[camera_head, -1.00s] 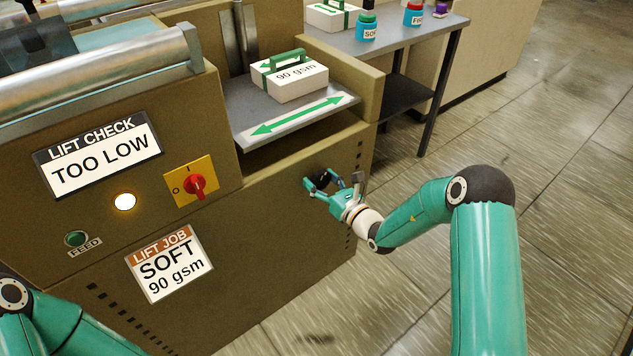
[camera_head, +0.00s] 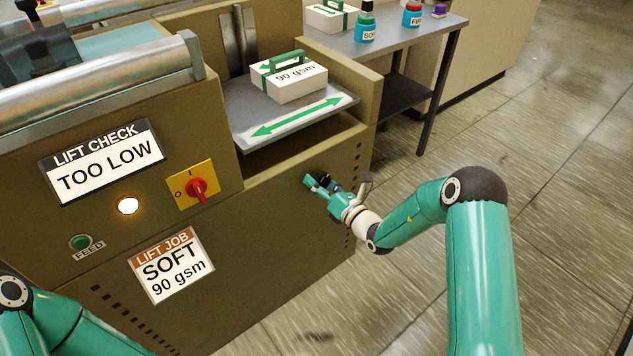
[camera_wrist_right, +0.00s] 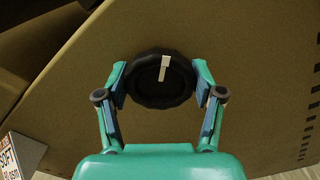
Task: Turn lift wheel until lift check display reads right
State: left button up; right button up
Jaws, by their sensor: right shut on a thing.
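The lift wheel (camera_wrist_right: 160,92) is a round black wheel with a pale mark on the brown machine front. In the right wrist view the two fingers of my right gripper (camera_wrist_right: 160,84) press on its left and right sides. In the head view my right gripper (camera_head: 318,185) is at the machine's front panel and covers much of the wheel. The lift check display (camera_head: 108,162) reads TOO LOW. The lift job card (camera_head: 172,265) reads SOFT 90 gsm. My left arm shows at the lower left, but its gripper is out of view.
A red switch (camera_head: 196,189), a lit lamp (camera_head: 128,205) and a green feed button (camera_head: 80,242) are on the panel. A side table (camera_head: 385,40) holds bottles. The floor at right is clear.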

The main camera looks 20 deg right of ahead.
jog(key=m+p, duration=0.1)
jog(key=m, duration=0.3)
jog(key=shift+s+f+m, duration=0.1)
jog(key=shift+m, duration=0.2)
jog(key=m+p, duration=0.2)
jog(key=m, duration=0.3)
jog(key=shift+f+m, duration=0.1)
jog(key=shift+m, duration=0.2)
jog(key=m+p, duration=0.1)
jog(key=m, duration=0.4)
jog(key=shift+f, duration=0.2)
jog(key=m+p, duration=0.1)
jog(key=m, duration=0.3)
jog(key=shift+s+f+m, duration=0.1)
jog(key=shift+f+m, duration=0.05)
jog(key=shift+m, duration=0.25)
jog(key=o, duration=1)
jog(key=shift+o, duration=0.7)
